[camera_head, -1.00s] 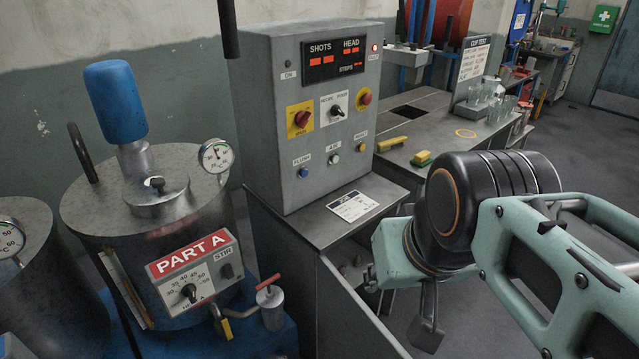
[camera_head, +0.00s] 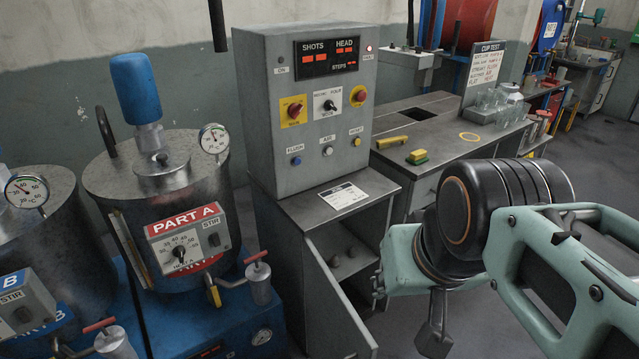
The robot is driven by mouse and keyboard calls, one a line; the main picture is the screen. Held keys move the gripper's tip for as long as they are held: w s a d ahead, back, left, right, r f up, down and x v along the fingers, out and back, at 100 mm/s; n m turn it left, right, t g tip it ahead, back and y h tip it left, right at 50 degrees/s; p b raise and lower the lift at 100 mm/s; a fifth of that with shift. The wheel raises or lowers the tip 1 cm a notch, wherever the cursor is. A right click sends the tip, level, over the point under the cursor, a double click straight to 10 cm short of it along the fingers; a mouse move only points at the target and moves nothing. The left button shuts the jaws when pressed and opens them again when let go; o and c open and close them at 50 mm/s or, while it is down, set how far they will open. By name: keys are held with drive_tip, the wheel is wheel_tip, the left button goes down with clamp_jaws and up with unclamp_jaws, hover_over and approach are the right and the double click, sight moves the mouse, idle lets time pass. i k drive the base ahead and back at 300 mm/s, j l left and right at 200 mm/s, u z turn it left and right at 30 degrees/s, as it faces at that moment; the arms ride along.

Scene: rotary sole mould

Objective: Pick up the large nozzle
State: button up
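No large nozzle can be made out with certainty. A few small grey pieces (camera_head: 346,262) lie on a shelf inside the open cabinet (camera_head: 325,222) under the control box; they are too small and dim to name. My gripper (camera_head: 408,312) hangs at the lower right, beside and to the right of the cabinet opening, pointing down. Its fingers show apart with floor between them, and nothing is seen held. My black wrist and pale green arm hide part of the floor and the workbench behind.
The cabinet door (camera_head: 340,305) stands open toward me. The control box (camera_head: 310,120) sits on top beside a label card (camera_head: 343,196). The Part A tank (camera_head: 165,230) stands at left.

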sight(334, 262)
drive_tip(key=k+l, duration=0.1)
drive_tip(key=k, duration=0.95)
drive_tip(key=i+l+u, duration=0.1)
drive_tip(key=i+l, duration=0.4)
drive_tip(key=i+l+u, duration=0.15)
drive_tip(key=i+l, duration=0.45)
drive_tip(key=i+l+u, duration=0.1)
drive_tip(key=i+l, duration=0.55)
drive_tip(key=i+l+u, duration=0.15)
drive_tip(key=i+l, duration=0.35)
drive_tip(key=l, duration=0.2)
drive_tip(key=i+l, duration=0.1)
drive_tip(key=l, duration=0.15)
drive_tip(key=i+l, duration=0.1)
drive_tip(key=l, duration=0.2)
drive_tip(key=i+l+u, duration=0.1)
drive_tip(key=l, duration=0.15)
